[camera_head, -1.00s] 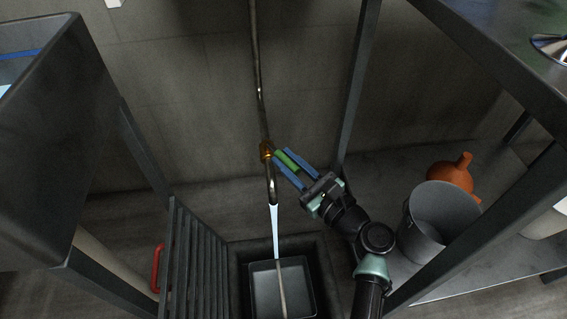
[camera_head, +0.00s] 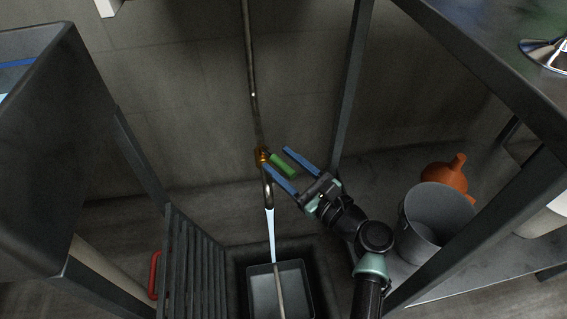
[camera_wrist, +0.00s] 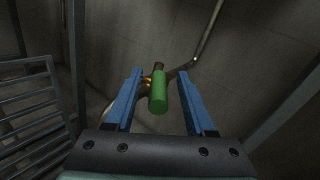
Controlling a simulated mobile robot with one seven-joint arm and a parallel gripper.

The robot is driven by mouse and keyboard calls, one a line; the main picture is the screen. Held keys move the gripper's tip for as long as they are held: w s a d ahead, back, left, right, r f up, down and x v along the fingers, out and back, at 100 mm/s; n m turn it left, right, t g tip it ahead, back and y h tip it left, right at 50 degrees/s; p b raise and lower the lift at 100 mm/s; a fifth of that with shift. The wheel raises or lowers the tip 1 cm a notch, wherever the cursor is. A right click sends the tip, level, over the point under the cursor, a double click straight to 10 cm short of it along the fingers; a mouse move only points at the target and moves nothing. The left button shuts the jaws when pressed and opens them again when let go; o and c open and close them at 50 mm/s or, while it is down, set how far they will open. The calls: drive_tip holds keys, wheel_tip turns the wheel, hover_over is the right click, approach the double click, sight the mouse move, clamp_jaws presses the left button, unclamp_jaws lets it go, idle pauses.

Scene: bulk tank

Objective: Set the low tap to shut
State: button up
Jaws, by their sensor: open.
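The low tap has a brass body (camera_head: 262,156) on a thin wall pipe and a green lever handle (camera_head: 283,164) pointing to the lower right in the head view. Pale blue water (camera_head: 271,233) runs from its spout. My gripper (camera_head: 293,172) is open, with its blue fingers on either side of the green handle and gaps between them and it. In the wrist view, the green handle (camera_wrist: 158,92) stands between the open fingers, with the brass body (camera_wrist: 147,80) partly hidden behind it.
A dark basin (camera_head: 263,291) sits in a floor pit under the stream. A slatted grate (camera_head: 193,262) stands to its left, beside a red handle (camera_head: 154,275). A grey bucket (camera_head: 432,225) and an orange jug (camera_head: 447,174) are on the right. A frame post (camera_head: 352,85) rises behind my gripper.

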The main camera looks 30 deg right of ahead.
sight(283, 164)
wheel_tip(283, 164, up, 9)
drive_tip(key=p, duration=0.6)
drive_tip(key=shift+r, duration=0.2)
